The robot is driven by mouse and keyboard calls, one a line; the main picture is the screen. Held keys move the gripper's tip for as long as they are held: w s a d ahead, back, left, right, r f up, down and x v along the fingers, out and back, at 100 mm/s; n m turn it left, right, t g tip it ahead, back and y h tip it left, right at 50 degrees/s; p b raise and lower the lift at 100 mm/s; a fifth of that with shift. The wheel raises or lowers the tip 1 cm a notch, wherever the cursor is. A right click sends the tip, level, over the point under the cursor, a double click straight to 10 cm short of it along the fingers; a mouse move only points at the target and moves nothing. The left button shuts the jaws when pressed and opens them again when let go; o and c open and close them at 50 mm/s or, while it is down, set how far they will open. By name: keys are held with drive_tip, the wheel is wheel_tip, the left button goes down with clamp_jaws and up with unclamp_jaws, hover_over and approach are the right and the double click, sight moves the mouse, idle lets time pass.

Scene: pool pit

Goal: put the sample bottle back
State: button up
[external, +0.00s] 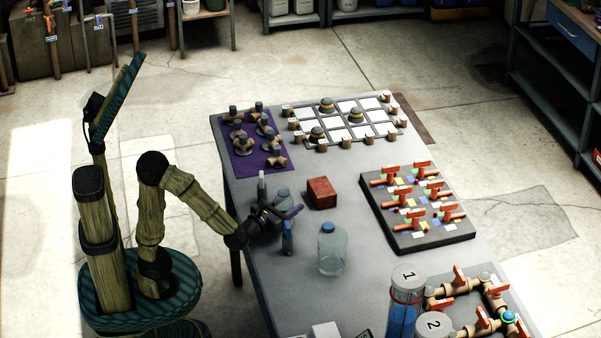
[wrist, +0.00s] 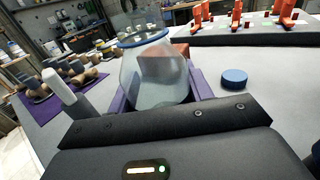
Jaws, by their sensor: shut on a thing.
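My gripper (external: 290,211) is at the table's near left edge, shut on a clear bottle, the sample bottle (wrist: 152,72). The bottle stands between the purple fingers in the wrist view, with a blue ring near its top. In the external view the held bottle (external: 284,193) is partly hidden by my gripper, so I cannot tell whether it touches the table. A larger clear bottle with a blue cap (external: 331,252) stands just right of my gripper. A blue round cap (wrist: 234,78) shows at right in the wrist view; I see no bottle body under it.
A red block (external: 321,193) lies behind the held bottle. A slim grey-white upright piece (external: 262,187) is close to my gripper's left. A purple mat (external: 240,152) with pieces, a white-squared board (external: 345,120), a red valve board (external: 440,235) and numbered cylinders (external: 403,310) surround the grey table's middle.

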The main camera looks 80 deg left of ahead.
drive_tip(key=shift+f+b, duration=0.2)
drive_tip(key=shift+b, duration=0.15)
drive_tip(key=o, duration=1.1)
drive_tip(key=shift+c, duration=0.2)
drive_tip(key=shift+r, duration=0.15)
drive_tip(key=shift+r+p, duration=0.15)
drive_tip(key=shift+p, duration=0.3)
drive_tip(key=v, duration=1.2)
